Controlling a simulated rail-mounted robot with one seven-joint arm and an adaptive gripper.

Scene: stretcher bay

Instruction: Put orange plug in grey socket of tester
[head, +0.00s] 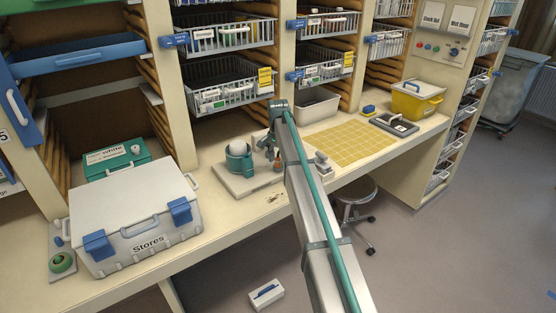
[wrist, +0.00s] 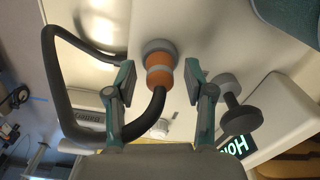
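The orange plug (wrist: 159,77) has a grey band and a black cable (wrist: 52,90) that leaves its near end and loops up to the left in the wrist view. A round grey piece (wrist: 157,47) lies at its far end, against a pale surface; I cannot tell if this is a socket or part of the plug. My gripper (wrist: 159,76) is open, one finger on each side of the plug, with a gap on both sides. In the head view my gripper (head: 268,150) is small and partly hidden by my arm, above a pale base (head: 232,184) on the counter.
A grey knobbed post (wrist: 231,104) stands right of the fingers, near a panel with green lettering (wrist: 238,148). On the counter, a teal holder with a white ball (head: 239,160) is left of my gripper, a yellow mat (head: 350,142) right, and a Stores case (head: 135,215) far left.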

